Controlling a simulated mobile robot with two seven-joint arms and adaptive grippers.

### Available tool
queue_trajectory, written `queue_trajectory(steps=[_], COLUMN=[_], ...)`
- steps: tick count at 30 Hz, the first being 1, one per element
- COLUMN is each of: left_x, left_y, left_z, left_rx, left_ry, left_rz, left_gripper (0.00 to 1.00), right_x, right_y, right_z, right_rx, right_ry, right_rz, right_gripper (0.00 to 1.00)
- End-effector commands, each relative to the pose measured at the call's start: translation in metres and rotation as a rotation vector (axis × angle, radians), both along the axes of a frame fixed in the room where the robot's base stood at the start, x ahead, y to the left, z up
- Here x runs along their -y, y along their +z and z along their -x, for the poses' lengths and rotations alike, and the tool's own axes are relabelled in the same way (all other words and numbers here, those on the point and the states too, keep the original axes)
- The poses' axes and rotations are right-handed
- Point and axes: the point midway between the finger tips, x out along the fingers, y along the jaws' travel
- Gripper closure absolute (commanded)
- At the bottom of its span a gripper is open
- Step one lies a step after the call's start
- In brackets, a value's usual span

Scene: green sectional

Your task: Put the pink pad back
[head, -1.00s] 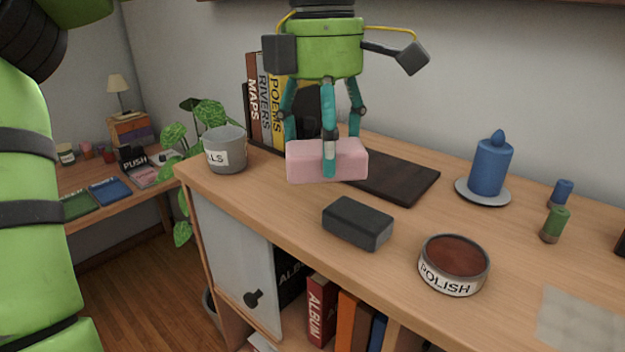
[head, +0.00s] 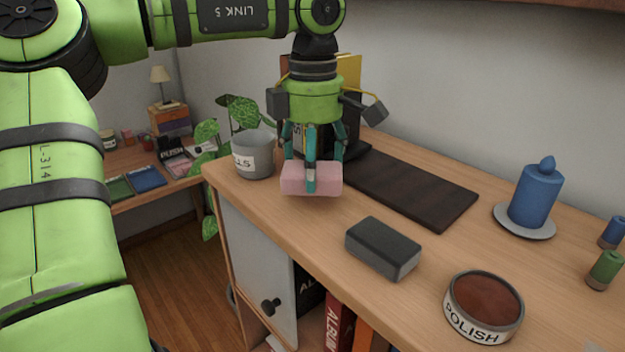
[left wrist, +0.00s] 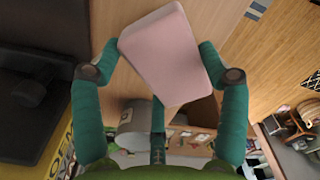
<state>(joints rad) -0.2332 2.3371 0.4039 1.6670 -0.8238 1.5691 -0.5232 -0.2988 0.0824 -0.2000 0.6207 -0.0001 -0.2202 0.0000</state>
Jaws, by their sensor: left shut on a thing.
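The pink pad (head: 329,179) is a pale pink block held between the teal fingers of my left gripper (head: 312,165). In the head view it hangs over the left part of the wooden cabinet top, in front of the dark board; a small gap to the top is hard to judge. In the left wrist view the pad (left wrist: 165,55) fills the space between the fingers of the gripper (left wrist: 160,80) and lies tilted there. My right gripper is in neither view.
A grey labelled pot (head: 254,155) stands just left of the pad. A dark grey block (head: 383,247), a polish tin (head: 484,306) and a blue candle (head: 537,196) stand to the right. A dark flat board (head: 415,188) lies behind. Bare wood lies between pad and grey block.

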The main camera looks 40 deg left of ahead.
Motion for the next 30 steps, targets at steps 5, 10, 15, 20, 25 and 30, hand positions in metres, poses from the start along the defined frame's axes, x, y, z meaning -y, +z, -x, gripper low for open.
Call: queue_trajectory(steps=[5, 10, 15, 20, 25, 30], left_x=[-0.001, -0.001, -0.001, -0.001, -0.001, -0.001], left_y=[-0.022, -0.04, -0.041, -0.043, -0.044, -0.043], left_z=[0.001, 0.001, 0.0, 0.0, 0.0, 0.0], left_rx=[-0.006, -0.003, -0.001, -0.001, -0.001, -0.001], left_ry=[-0.003, -0.002, -0.001, -0.001, -0.001, -0.001], left_rz=[0.002, 0.001, 0.0, 0.0, 0.0, 0.0], left_gripper=[0.52, 0.52, 0.52, 0.52, 0.02, 0.02], right_x=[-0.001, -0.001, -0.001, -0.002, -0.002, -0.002], right_y=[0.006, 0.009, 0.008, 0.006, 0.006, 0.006], right_z=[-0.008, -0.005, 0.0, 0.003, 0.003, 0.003], right_rx=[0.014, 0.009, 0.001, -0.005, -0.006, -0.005], right_ry=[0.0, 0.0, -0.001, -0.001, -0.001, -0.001], right_rz=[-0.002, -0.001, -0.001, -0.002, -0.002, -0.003], right_gripper=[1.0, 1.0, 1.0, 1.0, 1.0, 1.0])
